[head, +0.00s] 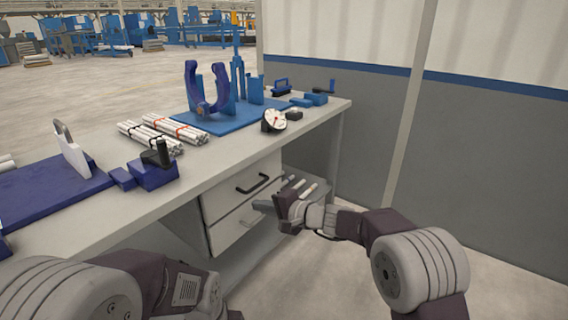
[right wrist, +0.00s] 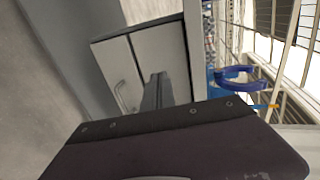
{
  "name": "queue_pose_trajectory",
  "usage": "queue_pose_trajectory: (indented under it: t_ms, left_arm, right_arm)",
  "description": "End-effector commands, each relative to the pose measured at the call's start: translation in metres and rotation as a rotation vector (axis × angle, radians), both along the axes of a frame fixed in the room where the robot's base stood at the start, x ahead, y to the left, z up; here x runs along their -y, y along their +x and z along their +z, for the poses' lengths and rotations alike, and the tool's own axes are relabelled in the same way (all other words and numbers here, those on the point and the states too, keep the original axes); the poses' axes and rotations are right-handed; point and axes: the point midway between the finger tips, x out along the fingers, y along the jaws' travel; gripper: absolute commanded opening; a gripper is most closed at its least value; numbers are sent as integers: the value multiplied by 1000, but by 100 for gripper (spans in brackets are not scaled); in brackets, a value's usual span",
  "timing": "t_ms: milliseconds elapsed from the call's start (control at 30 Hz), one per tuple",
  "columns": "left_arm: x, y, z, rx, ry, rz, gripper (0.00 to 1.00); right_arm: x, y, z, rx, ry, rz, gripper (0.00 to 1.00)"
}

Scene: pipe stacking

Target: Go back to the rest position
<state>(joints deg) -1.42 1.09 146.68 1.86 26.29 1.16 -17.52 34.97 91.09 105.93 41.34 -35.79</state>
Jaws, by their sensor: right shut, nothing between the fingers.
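My right gripper (head: 262,206) is shut and empty in front of the bench's drawer unit (head: 232,226), below the tabletop, with its fingers pointing left. In the right wrist view its dark fingers (right wrist: 154,92) stand together against the pale drawer fronts. My left arm shows at the lower left of the head view, but its gripper is out of the picture. Two bundles of white pipes lie on the bench, one with red bands (head: 176,129) and one with dark bands (head: 150,137).
The workbench (head: 215,180) carries a blue fixture (head: 238,85) with a U-shaped clamp, a round gauge (head: 273,120) and a dark blue plate (head: 45,190).

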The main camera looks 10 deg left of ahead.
Motion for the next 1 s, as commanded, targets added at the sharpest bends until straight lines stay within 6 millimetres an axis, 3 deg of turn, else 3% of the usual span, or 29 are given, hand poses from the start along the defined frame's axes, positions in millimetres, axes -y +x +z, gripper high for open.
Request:
queue_pose_trajectory:
  t_ms: [67, 100, 133, 500, 700, 800, 867, 900, 1000]
  left_arm:
    - [0, 0, 0, 0, 0, 0, 62]
    - [0, 0, 0, 0, 0, 0, 62]
    - [0, 0, 0, 0, 0, 0, 62]
    - [0, 0, 0, 0, 0, 0, 62]
    - [0, 0, 0, 0, 0, 0, 62]
    - [0, 0, 0, 0, 0, 0, 62]
    - [0, 0, 8, -1, 0, 0, 62]
    - [0, -1, 35, -2, 0, 0, 62]
    - [0, 0, 68, 1, 0, 0, 62]
  right_arm:
    - [18, 8, 27, 43, 14, -33, 0]
    - [37, 8, 43, 63, 8, -59, 0]
    - [55, -2, 41, 71, -43, -57, 0]
    - [217, -187, -109, -135, -810, 195, 0]
    - [284, -268, -158, -224, -1104, 359, 0]
    - [309, -294, -174, -251, -1218, 429, 0]
    - [316, -288, -166, -270, -1236, 367, 0]
    - [316, -288, -138, -267, -1235, 373, 0]
    - [315, -288, -105, -266, -1235, 375, 0]
